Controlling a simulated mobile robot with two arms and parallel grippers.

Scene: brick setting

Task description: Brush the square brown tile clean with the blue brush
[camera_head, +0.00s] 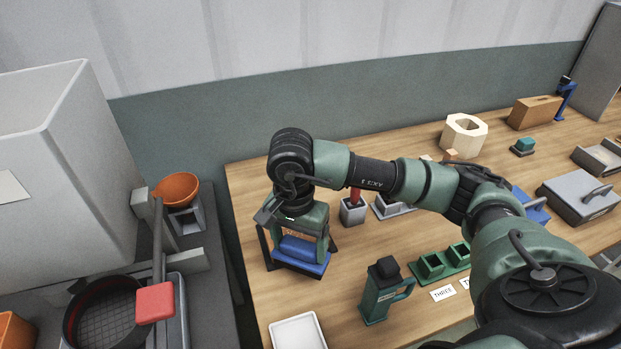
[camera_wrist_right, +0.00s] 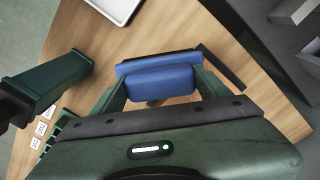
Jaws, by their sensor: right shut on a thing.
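My right gripper (camera_head: 298,240) is above the left part of the wooden table, pointing down. It is shut on the blue brush (camera_head: 299,264). In the right wrist view, the blue brush (camera_wrist_right: 160,82) sits between the two green fingers of the gripper (camera_wrist_right: 161,86), with its wider blue part beyond them. The brush is low over the table; I cannot tell whether it touches the surface. Dark thin bars (camera_wrist_right: 222,66) show beside and under it. I cannot make out the square brown tile; the brush and gripper may hide it. My left gripper is not in view.
A green canister (camera_head: 378,292) and a white tray (camera_head: 298,333) stand nearer the front edge. A grey holder (camera_head: 353,211) with a red handle stands behind my arm. To the left, a separate dark bench carries an orange bowl (camera_head: 177,188) and a black pan (camera_head: 105,312).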

